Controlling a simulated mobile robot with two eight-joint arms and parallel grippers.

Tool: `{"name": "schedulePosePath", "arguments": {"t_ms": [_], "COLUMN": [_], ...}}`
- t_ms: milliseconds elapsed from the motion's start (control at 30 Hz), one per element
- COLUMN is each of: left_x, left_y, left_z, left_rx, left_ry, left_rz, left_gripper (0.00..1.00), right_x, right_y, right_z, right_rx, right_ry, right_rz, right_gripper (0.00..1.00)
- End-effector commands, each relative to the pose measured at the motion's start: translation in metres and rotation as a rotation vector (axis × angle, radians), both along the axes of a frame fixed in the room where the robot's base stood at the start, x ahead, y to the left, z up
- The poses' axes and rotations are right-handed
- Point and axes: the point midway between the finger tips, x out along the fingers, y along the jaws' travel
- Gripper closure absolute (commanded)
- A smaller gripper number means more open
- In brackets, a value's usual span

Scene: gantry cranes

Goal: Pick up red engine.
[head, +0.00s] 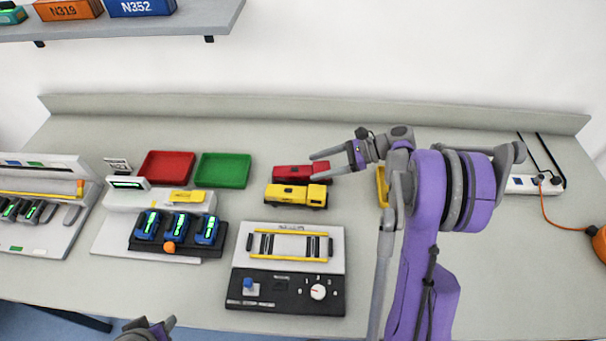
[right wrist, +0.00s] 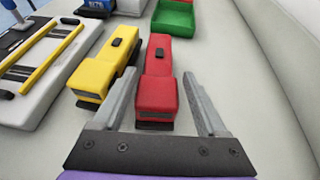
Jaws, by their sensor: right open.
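The red engine (head: 293,174) lies on the table behind the yellow engine (head: 296,195). My right gripper (head: 318,163) is open at the right end of the red engine in the head view. In the right wrist view the red engine (right wrist: 156,88) points lengthwise between the two open fingers (right wrist: 158,100), with its near end between them and a gap on each side. The yellow engine (right wrist: 106,72) stands close beside the left finger. My left gripper (head: 148,328) shows only in part at the bottom edge of the head view; its jaws are unclear.
A red tray (head: 167,168) and a green tray (head: 222,170) lie left of the engines. A control box with rails (head: 290,254) stands in front of them. A yellow object (head: 382,186) is partly hidden behind my right arm. A power strip (head: 523,185) is at the right.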

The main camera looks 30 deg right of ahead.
Motion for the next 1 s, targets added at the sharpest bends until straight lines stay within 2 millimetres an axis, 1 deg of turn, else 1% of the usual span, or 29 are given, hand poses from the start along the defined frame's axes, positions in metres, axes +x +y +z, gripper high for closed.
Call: {"name": "schedulePosePath", "arguments": {"t_ms": [167,300,433,667,700,767,900,967,1000], "left_x": [0.000,-0.001,-0.001,-0.001,-0.001,-0.001,-0.001,-0.001,-0.001], "left_y": [0.000,0.000,0.000,0.000,0.000,0.000,0.000,0.000,0.000], "left_z": [-0.002,-0.005,-0.004,-0.004,-0.004,-0.004,-0.004,-0.004,-0.004], "left_rx": [0.000,0.000,0.000,0.000,0.000,0.000,0.000,0.000,0.000], "left_ry": [0.001,0.002,0.002,0.002,0.002,0.002,0.002,0.002,0.002], "left_rz": [0.000,0.000,0.000,0.000,0.000,0.000,0.000,0.000,0.000], "left_gripper": [0.50,0.50,0.50,0.50,0.50,0.50,0.50,0.50,0.50], "right_x": [0.003,0.008,0.016,0.017,0.017,0.017,0.017,0.017,0.017], "right_y": [0.010,0.026,0.040,0.043,0.043,0.043,0.043,0.043,0.042], "right_z": [-0.007,-0.021,-0.027,-0.028,-0.028,-0.028,-0.028,-0.028,-0.028], "right_rx": [0.001,0.001,0.000,0.000,0.000,0.000,0.000,0.000,0.000], "right_ry": [0.001,0.001,0.000,0.000,0.000,0.000,0.000,0.000,0.000], "right_rz": [0.003,0.004,0.003,0.000,0.000,0.000,0.000,0.000,0.000], "right_gripper": [0.25,0.25,0.25,0.25,0.29,0.39,0.65,0.75,0.83]}}
